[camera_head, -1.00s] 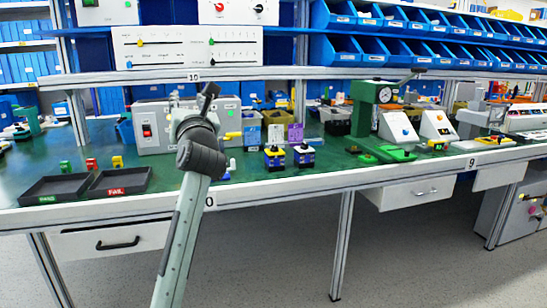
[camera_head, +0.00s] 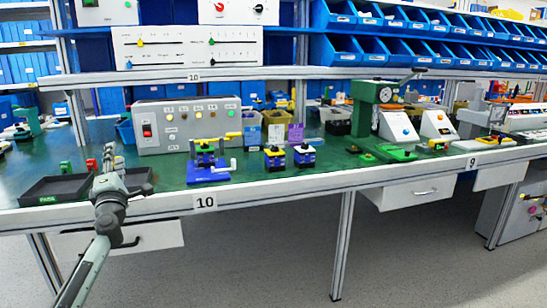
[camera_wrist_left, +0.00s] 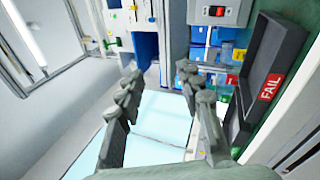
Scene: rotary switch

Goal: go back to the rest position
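My left gripper (camera_head: 108,158) is in front of the trays at the left front of the bench, pointing up. In the left wrist view its two fingers (camera_wrist_left: 160,78) stand apart with nothing between them. A rotary switch with a yellow handle (camera_head: 207,150) sits in a blue fixture (camera_head: 208,175) in front of the grey test box (camera_head: 185,125). Two more yellow-and-dark rotary switches (camera_head: 275,158) (camera_head: 304,155) stand to its right on the green bench top. My right gripper is not in view.
The PASS tray (camera_head: 52,189) and the partly covered FAIL tray (camera_head: 138,178) lie at the left front; the FAIL tray also shows in the left wrist view (camera_wrist_left: 273,60). A green press (camera_head: 366,108) stands to the right. Blue bins line the shelf above. The floor in front is clear.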

